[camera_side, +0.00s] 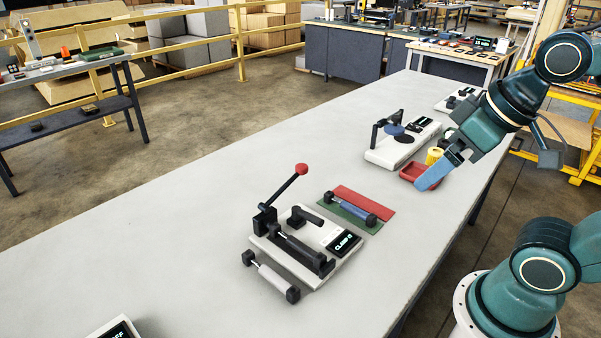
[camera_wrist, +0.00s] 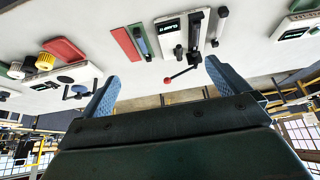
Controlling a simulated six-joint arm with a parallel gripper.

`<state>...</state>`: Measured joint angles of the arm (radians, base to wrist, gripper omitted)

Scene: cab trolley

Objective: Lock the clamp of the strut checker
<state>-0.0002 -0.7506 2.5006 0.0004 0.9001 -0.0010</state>
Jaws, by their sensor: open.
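The strut checker (camera_side: 340,262) is a white-based device on the table with a lit display, a black cradle and a clamp lever. The lever (camera_side: 285,192) slants up from its black post and ends in a red ball (camera_side: 302,169); the ball also shows in the wrist view (camera_wrist: 167,80). A dark strut (camera_side: 298,247) appears to lie in the cradle. The display (camera_side: 343,243) seems to read "CLAMP", but the text is small. My gripper (camera_side: 430,183) is open and empty, with blue fingers, over the red tray, well to the right of the checker and touching no lever.
A pale strut (camera_side: 270,277) lies before the checker. A blue strut (camera_side: 350,207) lies on the green mat (camera_side: 338,212) beside a red mat (camera_side: 365,204). The red tray (camera_side: 408,172), a yellow cylinder (camera_side: 434,156) and another device (camera_side: 385,156) stand farther back.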

